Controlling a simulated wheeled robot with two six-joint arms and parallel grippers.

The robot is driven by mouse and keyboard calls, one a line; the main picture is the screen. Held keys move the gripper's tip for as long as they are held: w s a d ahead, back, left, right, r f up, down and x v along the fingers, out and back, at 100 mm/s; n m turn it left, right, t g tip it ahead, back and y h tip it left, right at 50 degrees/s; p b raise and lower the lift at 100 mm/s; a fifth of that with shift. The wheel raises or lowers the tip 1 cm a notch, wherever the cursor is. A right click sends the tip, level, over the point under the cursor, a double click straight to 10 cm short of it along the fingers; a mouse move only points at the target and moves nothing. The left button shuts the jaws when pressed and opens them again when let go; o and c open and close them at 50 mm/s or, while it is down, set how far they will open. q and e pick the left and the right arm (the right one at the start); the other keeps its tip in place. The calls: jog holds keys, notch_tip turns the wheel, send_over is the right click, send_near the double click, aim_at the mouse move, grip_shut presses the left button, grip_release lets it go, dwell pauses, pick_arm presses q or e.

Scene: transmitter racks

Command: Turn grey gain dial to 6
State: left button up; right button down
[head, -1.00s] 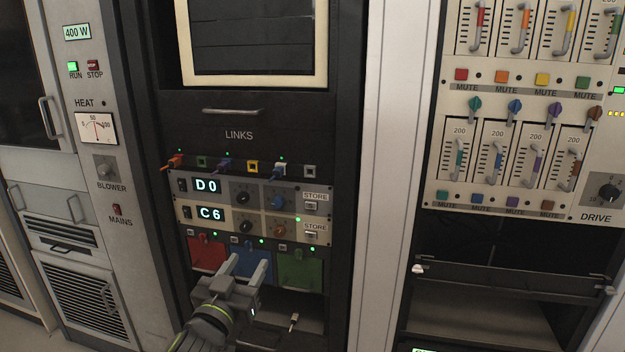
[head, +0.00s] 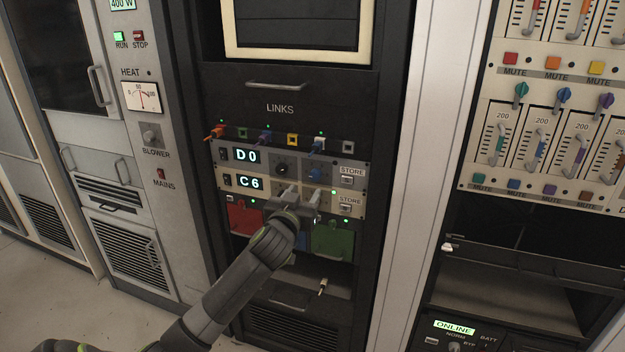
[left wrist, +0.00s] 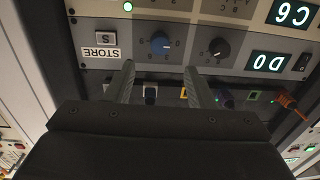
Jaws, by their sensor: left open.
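My left gripper (head: 304,191) is open and empty in front of the lower coded unit (head: 264,198), which reads C6, and hides its two dials. In the left wrist view, which is upside down, its fingertips (left wrist: 159,72) lie on either side of a blue dial (left wrist: 160,43) on the D0 unit, apart from it. A dark dial (left wrist: 219,48) sits beside the blue one. In the head view these are the blue dial (head: 315,174) and the dark dial (head: 280,169). No gain label is readable. My right gripper is not in view.
Plugged link cables (head: 217,131) stick out above the coded units. Red (head: 243,217) and green (head: 333,240) flaps hang below them. A fader rack (head: 560,130) stands at the right, above a dark shelf (head: 510,290).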

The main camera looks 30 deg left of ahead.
aim_at(314, 176)
pick_arm(q)
jog(key=x, duration=0.6)
jog(key=shift+w, duration=0.2)
jog(key=shift+x, duration=0.75)
jog(key=shift+c, duration=0.4)
jog(key=c, duration=0.9)
